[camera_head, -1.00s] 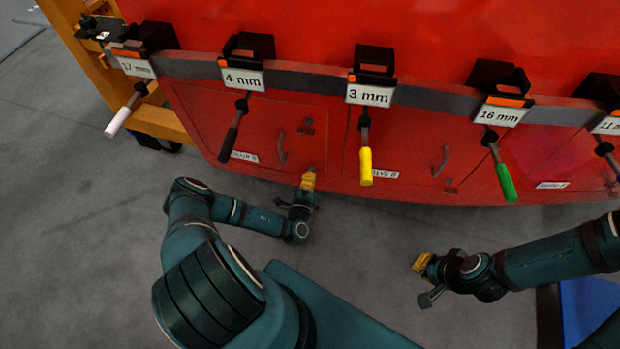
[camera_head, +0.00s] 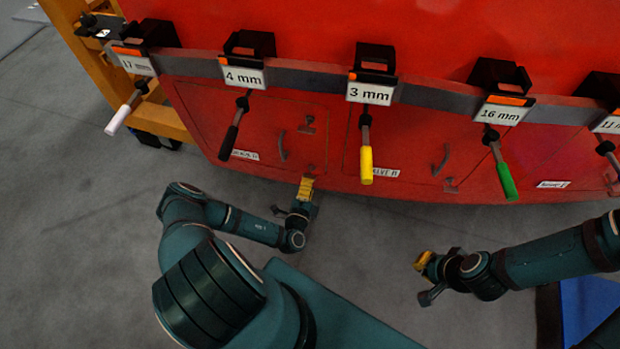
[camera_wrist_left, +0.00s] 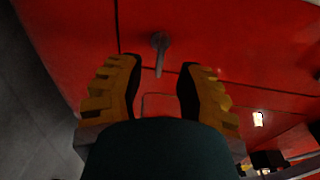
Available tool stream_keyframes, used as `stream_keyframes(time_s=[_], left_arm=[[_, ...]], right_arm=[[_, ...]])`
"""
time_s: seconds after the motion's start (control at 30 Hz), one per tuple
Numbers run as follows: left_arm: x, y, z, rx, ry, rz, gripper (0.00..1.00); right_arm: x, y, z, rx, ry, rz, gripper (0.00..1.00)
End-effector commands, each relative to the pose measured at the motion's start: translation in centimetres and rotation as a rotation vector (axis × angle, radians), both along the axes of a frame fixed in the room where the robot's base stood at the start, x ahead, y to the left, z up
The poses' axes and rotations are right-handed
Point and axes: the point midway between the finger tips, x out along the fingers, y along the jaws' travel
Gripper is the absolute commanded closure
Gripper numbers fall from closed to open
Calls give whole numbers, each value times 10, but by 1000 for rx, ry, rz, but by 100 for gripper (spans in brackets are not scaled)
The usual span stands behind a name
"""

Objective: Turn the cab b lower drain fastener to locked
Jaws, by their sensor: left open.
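My left gripper (camera_head: 306,188) is at the lower edge of the red nosecone, below the left hatch panel (camera_head: 265,125). In the left wrist view it is open (camera_wrist_left: 157,92), with its yellow ridged fingers apart and nothing between them. A small grey fastener (camera_wrist_left: 160,46) with a short handle sits on the red panel just beyond the fingertips, roughly centred in the gap. Its handle points toward the gripper, apart from both fingers. In the head view this lower fastener is too small to make out clearly. My right gripper (camera_head: 428,268) hangs away from the nosecone; its jaw state is unclear.
Labelled tool holders line the grey rail; tools with black (camera_head: 229,143), yellow (camera_head: 366,166) and green (camera_head: 505,180) handles hang over the hatches. An upper latch (camera_head: 307,123) and a curved handle (camera_head: 282,146) are on the left hatch.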

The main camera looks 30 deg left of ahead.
Motion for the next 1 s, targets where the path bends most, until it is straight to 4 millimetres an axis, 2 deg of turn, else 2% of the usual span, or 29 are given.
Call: stream_keyframes(time_s=[0.03, 0.2, 0.4, 0.6, 1.0], left_arm=[[-12, -3, -1, -3, 2, 3, 64], [-44, -14, 0, -3, 1, 1, 64], [-69, -22, 0, -1, 1, 2, 64], [-77, -25, 0, 0, -1, 1, 64], [-77, -25, 0, 0, -1, 1, 64]], right_arm=[[0, 0, 0, 0, 0, 0, 100], [0, 0, 0, 0, 0, 0, 100], [0, 0, 0, 0, 0, 0, 100], [0, 0, 0, 0, 0, 0, 100], [0, 0, 0, 0, 0, 0, 100]])
